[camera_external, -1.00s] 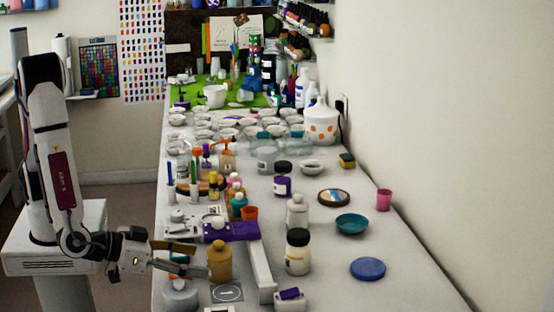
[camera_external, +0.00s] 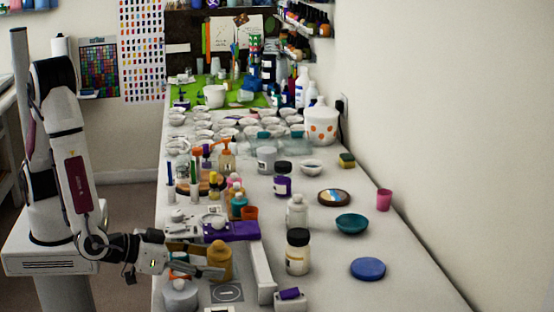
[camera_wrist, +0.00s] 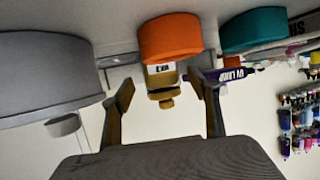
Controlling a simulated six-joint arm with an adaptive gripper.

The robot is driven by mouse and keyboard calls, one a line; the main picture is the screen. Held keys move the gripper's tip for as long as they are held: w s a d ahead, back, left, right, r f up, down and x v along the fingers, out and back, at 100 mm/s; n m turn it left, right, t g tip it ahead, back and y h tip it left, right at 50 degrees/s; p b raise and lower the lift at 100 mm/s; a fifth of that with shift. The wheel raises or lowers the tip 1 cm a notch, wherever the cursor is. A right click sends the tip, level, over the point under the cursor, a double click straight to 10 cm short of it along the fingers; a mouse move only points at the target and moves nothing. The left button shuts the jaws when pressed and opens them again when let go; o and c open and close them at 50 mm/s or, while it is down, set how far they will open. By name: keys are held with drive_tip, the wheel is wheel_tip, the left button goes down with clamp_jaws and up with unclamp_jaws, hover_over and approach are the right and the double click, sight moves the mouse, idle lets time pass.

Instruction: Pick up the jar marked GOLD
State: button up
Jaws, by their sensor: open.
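The jar marked GOLD is likely the gold-yellow jar with a gold lid (camera_external: 221,250), standing upright on the bench in the external view. In the wrist view, which is upside down, a gold jar (camera_wrist: 163,82) shows between the fingers, further off; its white label is not surely readable. My gripper (camera_external: 213,260) is open at the jar's left side, with one finger in front of its lower part. In the wrist view my open gripper (camera_wrist: 160,88) has a finger on each side of the jar. I cannot tell whether they touch it.
An orange-topped jar (camera_wrist: 170,38) is close to the wrist camera, with a grey round container (camera_wrist: 45,75) and a teal-topped one (camera_wrist: 253,30) beside it. A white bar (camera_external: 262,272) and a dark-lidded jar (camera_external: 298,252) stand right of the gold jar. The front right bench is mostly clear.

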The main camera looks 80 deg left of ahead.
sight(212, 260)
drive_tip(key=shift+x, duration=1.75)
drive_tip(key=shift+a, duration=0.1)
drive_tip(key=shift+r, duration=0.1)
drive_tip(key=c, duration=1.6)
drive_tip(key=shift+r, duration=0.15)
drive_tip(key=shift+r, duration=4.85)
